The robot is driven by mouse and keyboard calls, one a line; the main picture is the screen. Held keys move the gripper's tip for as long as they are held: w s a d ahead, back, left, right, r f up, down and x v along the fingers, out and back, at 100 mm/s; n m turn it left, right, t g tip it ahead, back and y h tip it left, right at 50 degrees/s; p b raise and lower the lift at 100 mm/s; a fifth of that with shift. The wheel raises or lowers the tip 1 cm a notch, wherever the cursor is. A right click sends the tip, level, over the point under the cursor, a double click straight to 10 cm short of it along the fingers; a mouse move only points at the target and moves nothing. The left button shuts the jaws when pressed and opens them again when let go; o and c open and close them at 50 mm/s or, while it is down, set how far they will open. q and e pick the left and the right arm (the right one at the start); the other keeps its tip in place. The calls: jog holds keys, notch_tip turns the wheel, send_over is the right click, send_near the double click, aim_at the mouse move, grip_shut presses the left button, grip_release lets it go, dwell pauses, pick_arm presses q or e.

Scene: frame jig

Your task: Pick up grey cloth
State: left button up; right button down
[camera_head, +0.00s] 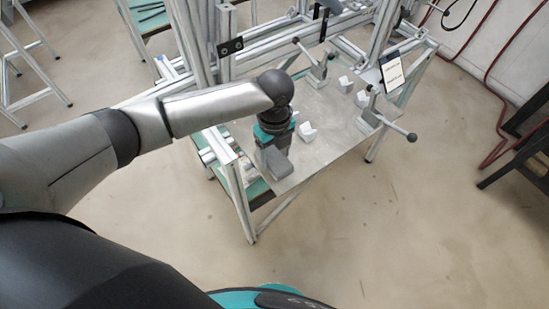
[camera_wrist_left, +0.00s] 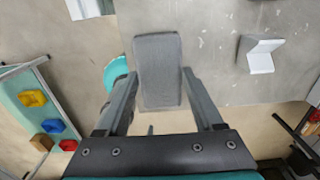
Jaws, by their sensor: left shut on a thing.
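The grey cloth (camera_wrist_left: 158,62) is a folded, flat rectangular pad between the two fingers of my left gripper (camera_wrist_left: 159,84) in the left wrist view. The gripper is shut on it, with a finger along each side. In the head view the left gripper (camera_head: 272,140) points down at the near edge of the metal table top, and the grey cloth (camera_head: 278,161) shows just below it. I cannot tell whether the cloth still touches the table. My right gripper is in neither view.
The metal table top (camera_head: 325,140) carries several white angled blocks, one of them (camera_head: 307,132) close by the gripper. Clamps with ball-ended handles (camera_head: 411,137) and an aluminium frame stand around it. A side shelf holds coloured pieces (camera_wrist_left: 53,126). The floor in front is clear.

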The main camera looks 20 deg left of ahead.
aim_at(274, 157)
pick_arm(q)
jog(key=c, duration=0.7)
jog(key=shift+r, duration=0.1)
notch_tip(274, 157, up, 20)
jog(key=shift+f+p, duration=0.1)
jog(key=shift+p, duration=0.8)
jog(key=o, duration=0.8)
jog(key=c, duration=0.6)
jog(key=shift+c, duration=0.2)
